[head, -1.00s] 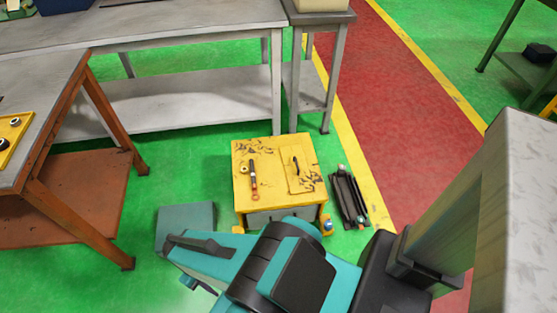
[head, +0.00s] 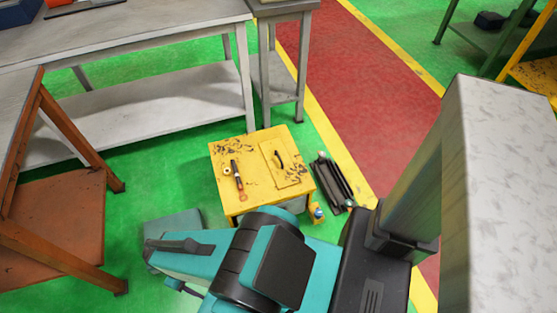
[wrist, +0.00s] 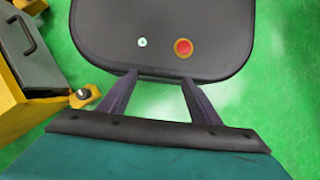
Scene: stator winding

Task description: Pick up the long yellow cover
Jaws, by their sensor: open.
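No long yellow cover can be made out for certain in these views. The yellow cabinet (head: 222,178) on the floor has a scuffed top with a flat yellow panel (head: 287,172) with a dark handle on it. A side of the yellow cabinet also shows at the left edge of the wrist view (wrist: 40,108). My gripper (wrist: 159,76) is open and empty in the wrist view, its two dark fingers spread above my dark base with a red button.
A screwdriver-like tool (head: 237,175) lies on the cabinet top. A black folded object (head: 331,181) lies on the floor right of it. A grey workbench (head: 140,38) and an orange-legged table (head: 60,215) stand behind and left. The red walkway (head: 350,85) is clear.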

